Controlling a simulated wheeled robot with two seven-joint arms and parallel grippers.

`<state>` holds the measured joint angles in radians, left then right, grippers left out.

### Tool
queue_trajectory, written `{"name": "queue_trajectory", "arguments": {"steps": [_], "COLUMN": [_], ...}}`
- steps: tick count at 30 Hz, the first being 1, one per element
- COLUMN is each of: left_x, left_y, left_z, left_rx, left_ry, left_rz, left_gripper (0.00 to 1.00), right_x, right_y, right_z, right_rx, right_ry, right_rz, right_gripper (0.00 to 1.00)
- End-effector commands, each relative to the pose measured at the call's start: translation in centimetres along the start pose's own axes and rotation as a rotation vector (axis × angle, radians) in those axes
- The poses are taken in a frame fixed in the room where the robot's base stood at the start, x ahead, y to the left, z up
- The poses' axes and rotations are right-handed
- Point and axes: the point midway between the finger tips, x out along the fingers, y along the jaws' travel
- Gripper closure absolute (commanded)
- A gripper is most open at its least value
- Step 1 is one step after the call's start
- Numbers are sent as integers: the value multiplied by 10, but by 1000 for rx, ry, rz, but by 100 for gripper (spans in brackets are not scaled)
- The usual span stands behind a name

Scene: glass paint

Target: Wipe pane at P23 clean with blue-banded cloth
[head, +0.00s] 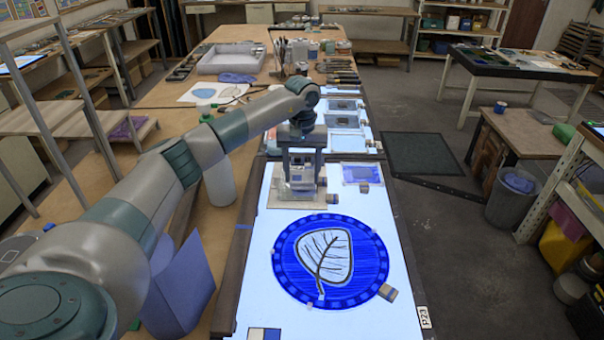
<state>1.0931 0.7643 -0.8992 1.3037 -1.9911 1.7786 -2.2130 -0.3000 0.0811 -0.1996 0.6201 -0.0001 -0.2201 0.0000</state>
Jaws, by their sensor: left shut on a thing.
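The round blue glass pane (371,257) with a pale leaf in its middle lies flat on the lit white table top. A P23 label (424,317) is on the table's right edge. My left gripper (302,182) points down just beyond the pane's far edge. It is shut on a small pale thing, mostly hidden between the fingers. A flat beige square (283,201) lies under the gripper; I cannot tell whether it is a cloth or a board. No blue band can be made out on it. My right gripper is not in view.
A small tan block (388,292) sits at the pane's right edge. A smaller blue pane (361,174) lies behind it on the right. A blue, white and tan swatch (264,334) lies at the near left. A blue bin-like container (180,290) stands left of the lit table.

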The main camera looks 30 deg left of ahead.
Motion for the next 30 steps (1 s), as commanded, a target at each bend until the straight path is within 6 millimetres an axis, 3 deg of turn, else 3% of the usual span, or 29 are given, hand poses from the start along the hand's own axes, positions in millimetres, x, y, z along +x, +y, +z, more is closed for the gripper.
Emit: {"name": "queue_trajectory", "arguments": {"steps": [30], "left_x": [4], "left_y": [0], "left_z": [0], "left_rx": [-1], "left_ry": [1], "left_rz": [1], "left_gripper": [64], "right_x": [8], "right_y": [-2], "right_z": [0], "right_rx": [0], "right_ry": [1], "right_rz": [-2], "right_gripper": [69]}}
